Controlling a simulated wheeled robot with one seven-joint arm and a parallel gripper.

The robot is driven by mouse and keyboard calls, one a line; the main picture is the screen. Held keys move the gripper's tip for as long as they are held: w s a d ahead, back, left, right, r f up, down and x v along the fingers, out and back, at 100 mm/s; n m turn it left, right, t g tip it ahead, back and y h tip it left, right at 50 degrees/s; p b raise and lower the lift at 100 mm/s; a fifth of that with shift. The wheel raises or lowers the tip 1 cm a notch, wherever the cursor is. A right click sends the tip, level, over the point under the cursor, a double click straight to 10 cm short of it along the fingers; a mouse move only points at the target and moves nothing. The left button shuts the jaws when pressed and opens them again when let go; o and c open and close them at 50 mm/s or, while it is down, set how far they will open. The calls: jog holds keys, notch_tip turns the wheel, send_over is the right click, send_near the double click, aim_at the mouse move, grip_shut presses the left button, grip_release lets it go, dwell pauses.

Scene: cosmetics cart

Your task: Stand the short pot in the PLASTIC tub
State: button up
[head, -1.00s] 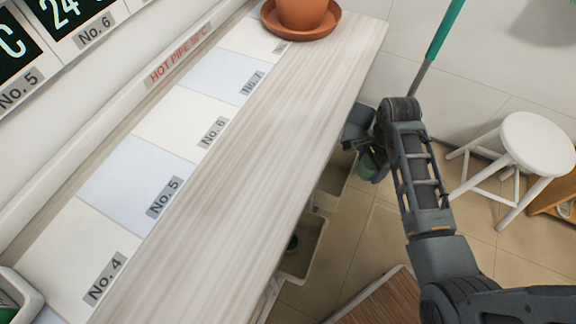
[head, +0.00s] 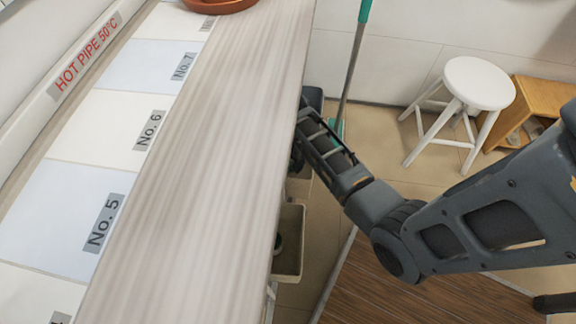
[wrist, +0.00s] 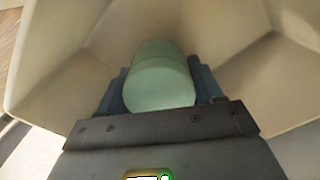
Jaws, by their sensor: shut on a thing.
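A pale green round pot (wrist: 160,88) is between the two fingers of my gripper (wrist: 161,76) in the wrist view. My gripper is shut on it. The pot is over or inside a cream tub (wrist: 90,45), whose sloping walls surround it. I cannot tell whether the pot touches the tub floor. In the head view my forearm reaches down beside the counter, and the gripper and pot are hidden. A cream tub (head: 299,188) shows partly below my arm there. I cannot read any material label on the tubs.
Another cream tub (head: 290,245) with a dark thing inside stands nearer, below the counter (head: 190,170). The counter edge is close to my arm. A white stool (head: 478,85), a wooden box (head: 540,105) and a teal-handled pole (head: 352,65) stand beyond. A terracotta saucer (head: 228,5) is on the counter.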

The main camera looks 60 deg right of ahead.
jog(key=shift+f+b, duration=0.5)
jog(key=shift+f, duration=1.25)
jog(key=shift+f, duration=0.2)
jog(key=o, duration=1.1)
jog(key=shift+o, duration=0.2)
notch_tip(320, 180, up, 12)
jog(key=p, duration=0.3)
jog(key=shift+r, duration=0.2)
